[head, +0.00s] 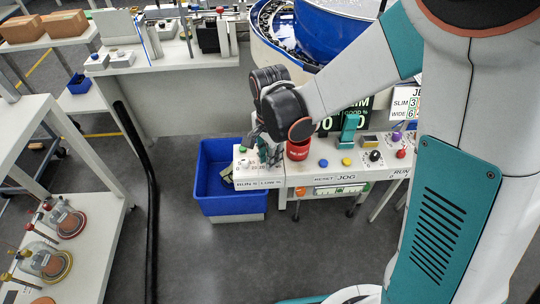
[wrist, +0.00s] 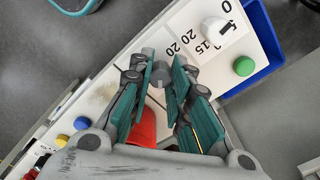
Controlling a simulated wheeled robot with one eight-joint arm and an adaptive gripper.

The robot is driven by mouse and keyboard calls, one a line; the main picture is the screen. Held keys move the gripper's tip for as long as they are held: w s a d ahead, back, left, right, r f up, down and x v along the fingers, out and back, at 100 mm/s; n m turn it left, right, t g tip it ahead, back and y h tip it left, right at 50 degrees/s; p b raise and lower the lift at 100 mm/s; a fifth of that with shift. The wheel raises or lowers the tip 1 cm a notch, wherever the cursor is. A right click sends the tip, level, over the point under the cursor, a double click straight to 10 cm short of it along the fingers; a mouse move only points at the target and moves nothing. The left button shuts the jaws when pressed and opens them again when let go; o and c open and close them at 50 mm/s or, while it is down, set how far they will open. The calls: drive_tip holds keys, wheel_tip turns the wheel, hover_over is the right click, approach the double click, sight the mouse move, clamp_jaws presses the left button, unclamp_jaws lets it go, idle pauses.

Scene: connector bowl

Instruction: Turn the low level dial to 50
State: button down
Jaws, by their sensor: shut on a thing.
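The low level dial (wrist: 161,74) is a small grey knob between my fingertips in the wrist view. My gripper (wrist: 164,66), with teal-padded fingers, is shut on it from both sides. Its pointer setting cannot be read. In the head view my gripper (head: 268,152) is over the right part of the small white panel (head: 258,184), labelled RUN % and LOW %, and hides the dial. A white dial (wrist: 215,27) with a dark pointer sits beside it on the panel, apart from my fingers; printed numbers 15 and 20 show nearby.
A green button (wrist: 243,66) is near the white dial. A red cylinder (head: 298,150) stands close right of my gripper. Blue (head: 323,163) and yellow (head: 347,161) buttons sit further right.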

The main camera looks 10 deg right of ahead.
drive_tip(key=shift+m, duration=0.8)
drive_tip(key=c, duration=1.5)
unclamp_jaws()
drive_tip(key=shift+o, duration=0.2)
drive_tip(key=shift+r, duration=3.75)
